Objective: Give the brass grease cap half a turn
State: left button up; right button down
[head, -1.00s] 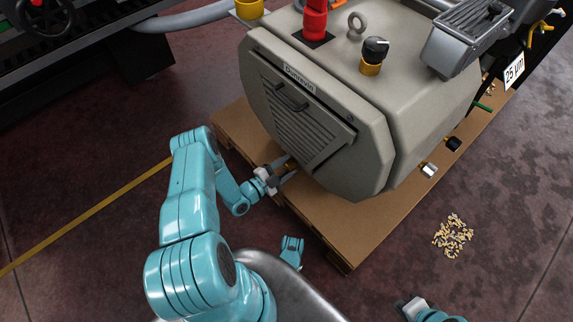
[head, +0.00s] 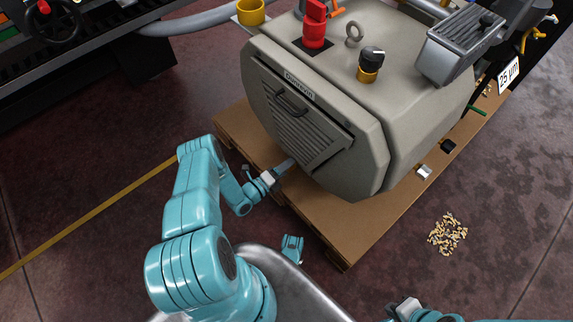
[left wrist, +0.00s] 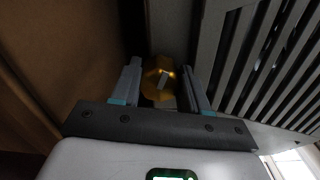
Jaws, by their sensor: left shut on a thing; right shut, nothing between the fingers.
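The brass grease cap (left wrist: 158,82) shows in the left wrist view as a round golden piece with a pale mark on its face. It sits between the two grey fingers of my left gripper (left wrist: 162,88), which is shut on it. In the head view my left gripper (head: 285,165) reaches the lower left side of the grey machine (head: 365,140), below its louvred panel. The fingers hide the cap there. My right gripper (head: 393,309) is shut and empty at the bottom edge of the head view, far from the cap and partly seen.
The machine stands on a brown pallet (head: 335,238). In the left wrist view the louvred panel (left wrist: 262,60) is close on the right and a brown surface (left wrist: 55,65) on the left. Small pellets (head: 447,234) lie on the floor at right.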

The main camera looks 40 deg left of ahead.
pick_arm(q)
jog(key=m+p, duration=0.2)
jog(key=m, duration=0.2)
jog(key=shift+a+r, duration=0.1)
jog(key=shift+r, duration=0.05)
jog(key=m+p, duration=0.2)
jog(key=m, duration=0.3)
jog(key=m+p, duration=0.2)
jog(key=p, duration=0.1)
jog(key=shift+r+m, duration=0.15)
jog(key=shift+m, duration=0.25)
jog(key=shift+m+p, duration=0.9)
jog(key=shift+p, duration=0.1)
pick_arm(e)
notch_tip(320, 180, up, 9)
jog(key=s+a, duration=0.1)
jog(key=shift+s+a+f+n+g, duration=0.15)
jog(key=shift+s+n+g, duration=0.05)
jog(key=shift+n+g, duration=0.1)
pick_arm(q)
jog(key=shift+f, duration=0.2)
jog(key=o, duration=1.1)
jog(key=shift+c, duration=0.2)
jog(key=shift+f, duration=0.1)
pick_arm(e)
jog(key=shift+f, duration=0.15)
